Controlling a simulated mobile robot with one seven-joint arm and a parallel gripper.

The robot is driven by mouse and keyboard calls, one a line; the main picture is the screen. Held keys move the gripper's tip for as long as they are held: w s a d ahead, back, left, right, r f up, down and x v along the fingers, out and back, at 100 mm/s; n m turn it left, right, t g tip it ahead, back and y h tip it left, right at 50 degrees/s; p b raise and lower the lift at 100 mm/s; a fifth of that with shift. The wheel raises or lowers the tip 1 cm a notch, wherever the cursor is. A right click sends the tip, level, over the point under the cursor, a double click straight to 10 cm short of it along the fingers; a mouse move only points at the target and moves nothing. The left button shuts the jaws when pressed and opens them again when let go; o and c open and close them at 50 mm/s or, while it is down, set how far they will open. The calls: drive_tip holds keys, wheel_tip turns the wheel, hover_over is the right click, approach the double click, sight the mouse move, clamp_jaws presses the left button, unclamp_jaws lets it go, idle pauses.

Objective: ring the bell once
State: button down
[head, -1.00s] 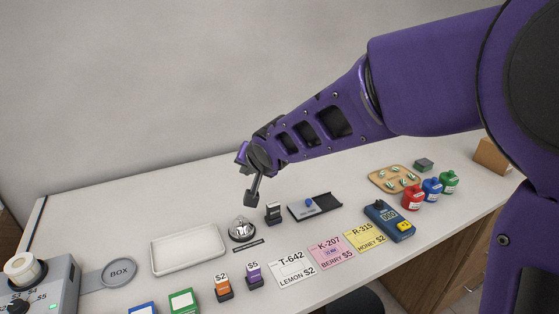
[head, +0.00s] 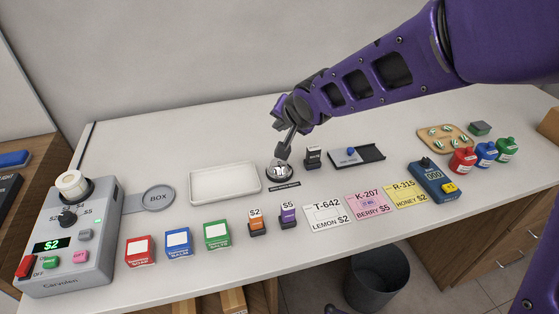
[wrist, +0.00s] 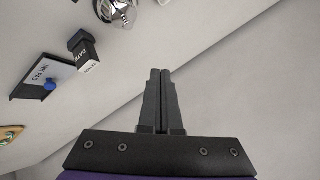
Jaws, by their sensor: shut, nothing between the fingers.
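The bell (head: 282,175) is a silver dome on a dark base, standing on the white counter near its middle. In the wrist view the bell (wrist: 114,12) is cut off by the top edge, up and left of my fingertips. My gripper (head: 284,154) points down with its tips at or just behind the top of the bell in the head view. In the wrist view its two fingers (wrist: 160,73) are together, with nothing between them and a gap in the picture to the bell. I cannot tell the exact height above the bell.
A dark date stamp (head: 313,156) and an ink pad (head: 371,152) stand right of the bell. A white tray (head: 225,196) lies to its left. Price cards, small stamps and coloured boxes line the front. A grey machine (head: 75,262) stands at far left.

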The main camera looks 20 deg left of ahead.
wheel_tip(320, 180, down, 7)
drive_tip(key=b, duration=0.4)
drive_tip(key=shift+r+b, duration=0.2)
drive_tip(key=shift+b, duration=0.1)
drive_tip(key=shift+f, duration=0.1)
idle(1.5)
drive_tip(key=shift+f, duration=0.3)
drive_tip(key=shift+f, duration=0.45)
idle(0.6)
drive_tip(key=shift+r+p, duration=0.85)
wheel_tip(320, 180, up, 5)
drive_tip(key=p, duration=0.4)
